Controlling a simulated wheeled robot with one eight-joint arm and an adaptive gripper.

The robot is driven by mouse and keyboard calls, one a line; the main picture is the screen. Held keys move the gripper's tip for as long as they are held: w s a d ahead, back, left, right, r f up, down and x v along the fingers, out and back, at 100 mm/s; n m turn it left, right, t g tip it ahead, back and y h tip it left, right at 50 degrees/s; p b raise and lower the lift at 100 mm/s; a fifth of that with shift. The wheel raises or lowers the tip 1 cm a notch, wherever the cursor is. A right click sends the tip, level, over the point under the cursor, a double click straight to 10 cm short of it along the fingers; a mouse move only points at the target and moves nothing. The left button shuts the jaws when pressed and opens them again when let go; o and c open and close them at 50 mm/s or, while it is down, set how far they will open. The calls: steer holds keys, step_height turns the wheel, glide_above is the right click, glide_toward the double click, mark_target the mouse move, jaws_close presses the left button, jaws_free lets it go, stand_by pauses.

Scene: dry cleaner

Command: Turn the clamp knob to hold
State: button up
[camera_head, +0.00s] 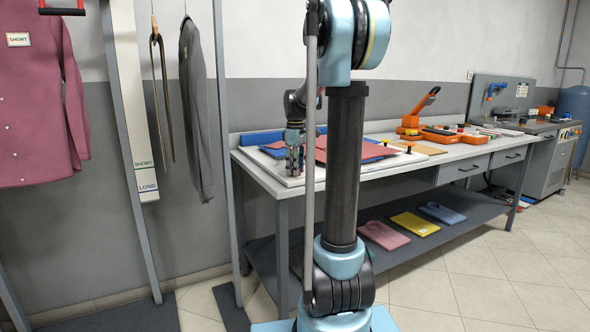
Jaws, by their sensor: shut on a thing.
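My gripper (293,170) is at the left end of the long worktable, pointing down at a white board (273,167). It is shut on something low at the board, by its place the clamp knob. The knob itself is too small and too covered by the fingers to make out, so I cannot tell which way it is turned. My own arm hides part of this area.
Orange tools (411,124) and trays stand farther right on the worktable (410,163). Pink, yellow (415,223) and blue folded pieces lie on the lower shelf. A rack post (226,150), a grey garment (197,110) and a maroon shirt (38,100) stand left. Tiled floor is clear at front right.

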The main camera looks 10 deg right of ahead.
steer(key=m, duration=0.4)
steer(key=shift+w, duration=0.15)
steer(key=m, duration=0.4)
steer(key=shift+m, duration=0.4)
steer(key=m, duration=0.4)
steer(key=shift+m, duration=0.3)
steer(key=shift+r+m, duration=0.1)
steer(key=shift+m, duration=1.5)
steer(key=o, duration=1.1)
steer(key=shift+c, duration=0.2)
